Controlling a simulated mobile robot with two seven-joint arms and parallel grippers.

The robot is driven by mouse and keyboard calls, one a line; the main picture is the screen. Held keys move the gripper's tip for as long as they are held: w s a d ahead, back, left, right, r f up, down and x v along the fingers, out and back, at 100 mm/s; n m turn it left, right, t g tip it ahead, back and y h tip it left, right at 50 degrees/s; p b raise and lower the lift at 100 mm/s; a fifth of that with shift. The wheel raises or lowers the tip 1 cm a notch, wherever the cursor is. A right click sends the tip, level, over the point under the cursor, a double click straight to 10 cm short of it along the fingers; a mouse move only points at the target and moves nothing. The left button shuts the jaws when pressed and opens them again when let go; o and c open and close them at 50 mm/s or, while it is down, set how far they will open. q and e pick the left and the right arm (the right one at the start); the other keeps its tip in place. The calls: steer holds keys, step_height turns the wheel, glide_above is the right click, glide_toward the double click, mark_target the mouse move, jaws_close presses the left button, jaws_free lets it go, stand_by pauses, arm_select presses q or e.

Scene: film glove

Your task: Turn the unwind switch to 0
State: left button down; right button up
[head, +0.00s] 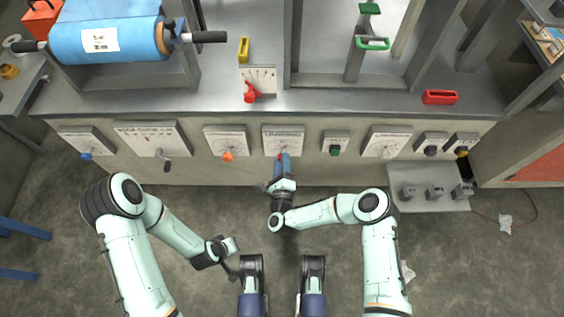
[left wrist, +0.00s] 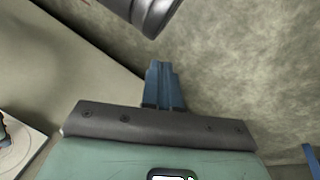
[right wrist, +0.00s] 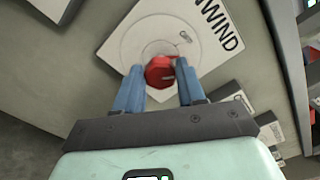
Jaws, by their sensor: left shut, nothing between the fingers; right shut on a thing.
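The unwind switch is a red knob (right wrist: 160,72) on a white plate with a round dial, and the letters "WIND" show in the right wrist view. In the head view its plate (head: 284,132) is in the middle of the panel row. My right gripper (right wrist: 158,88) is shut on the red knob, its blue fingers on either side of it. The knob's pointer direction and the dial figures are too small or hidden to read. My left gripper (left wrist: 163,70) is shut and empty, low over the floor away from the panel.
Other plates line the front: an orange knob (head: 228,156) to the left, a green button (head: 335,150) to the right. A blue film roll (head: 108,38) lies at top left. A small grey shelf (head: 432,200) juts out at right.

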arm_select(q)
steer(key=shift+s+d+r+g+p, duration=0.15)
steer(key=shift+s+d+r+p, duration=0.2)
steer(key=shift+s, duration=0.25)
steer(key=shift+s+d+r+g+p, duration=0.15)
steer(key=shift+s+d+r+p, duration=0.2)
steer(key=shift+s, duration=0.25)
arm_select(e)
steer(key=shift+f+n, duration=0.15)
steer(key=shift+n, duration=2.95)
arm_select(q)
steer(key=shift+s, duration=0.1)
arm_select(e)
steer(key=shift+d, duration=0.1)
steer(key=o, duration=1.1)
steer(key=shift+c, duration=0.2)
arm_select(q)
steer(key=shift+r, duration=0.1)
steer(key=s+d+r+g+h+p, duration=0.1)
steer(key=s+d+r+p, duration=0.1)
steer(key=s+r+p, duration=0.1)
steer(key=shift+s+r+m+g, duration=0.25)
steer(key=shift+s+m+g, duration=0.05)
steer(key=shift+s, duration=0.55)
arm_select(e)
steer(key=s, duration=1.3)
steer(key=shift+s, duration=0.25)
